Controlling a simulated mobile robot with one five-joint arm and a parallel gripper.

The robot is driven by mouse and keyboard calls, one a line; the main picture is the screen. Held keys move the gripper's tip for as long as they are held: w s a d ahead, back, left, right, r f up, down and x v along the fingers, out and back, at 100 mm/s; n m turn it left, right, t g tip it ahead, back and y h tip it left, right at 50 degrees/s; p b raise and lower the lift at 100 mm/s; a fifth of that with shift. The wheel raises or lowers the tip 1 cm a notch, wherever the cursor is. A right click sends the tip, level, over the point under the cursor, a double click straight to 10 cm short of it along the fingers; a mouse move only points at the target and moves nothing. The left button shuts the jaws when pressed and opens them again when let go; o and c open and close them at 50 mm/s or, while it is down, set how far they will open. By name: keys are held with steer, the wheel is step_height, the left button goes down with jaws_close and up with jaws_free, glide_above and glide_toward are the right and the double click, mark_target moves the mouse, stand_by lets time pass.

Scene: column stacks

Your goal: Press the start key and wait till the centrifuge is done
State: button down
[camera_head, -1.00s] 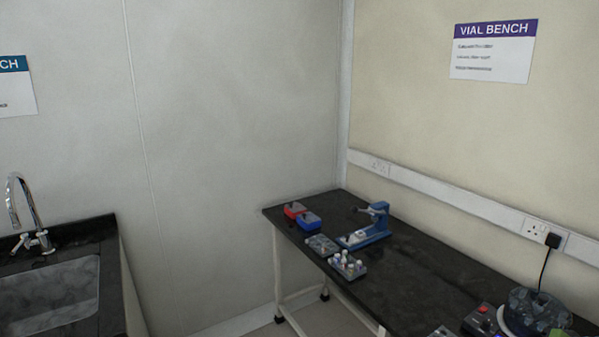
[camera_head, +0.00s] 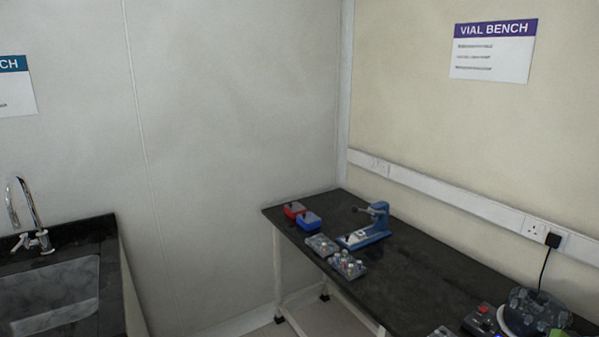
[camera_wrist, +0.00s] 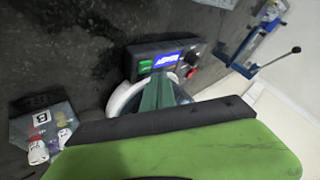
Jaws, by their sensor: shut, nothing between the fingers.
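The centrifuge (camera_head: 537,312) stands at the lower right of the bench in the head view, with a pale rim and a dark top. Its control box (camera_head: 484,319) with a red knob is on its left. In the wrist view the box (camera_wrist: 177,49) shows a lit blue display, a green key (camera_wrist: 146,66) and a red knob (camera_wrist: 192,60). My gripper (camera_wrist: 158,78) is shut and empty, its green fingers in front of the centrifuge's pale rim (camera_wrist: 122,97). The tips are beside the green key; I cannot tell whether they touch the box. Most of the centrifuge is hidden behind my gripper.
A blue press (camera_head: 369,229) with a lever, red (camera_head: 294,210) and blue (camera_head: 309,221) boxes and a vial rack (camera_head: 347,266) stand on the black bench (camera_head: 410,265). A rack marked B (camera_wrist: 38,118) is left of my gripper. A sink (camera_head: 50,295) is at left.

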steer(key=shift+f+b, duration=0.3)
steer(key=shift+f, duration=0.1)
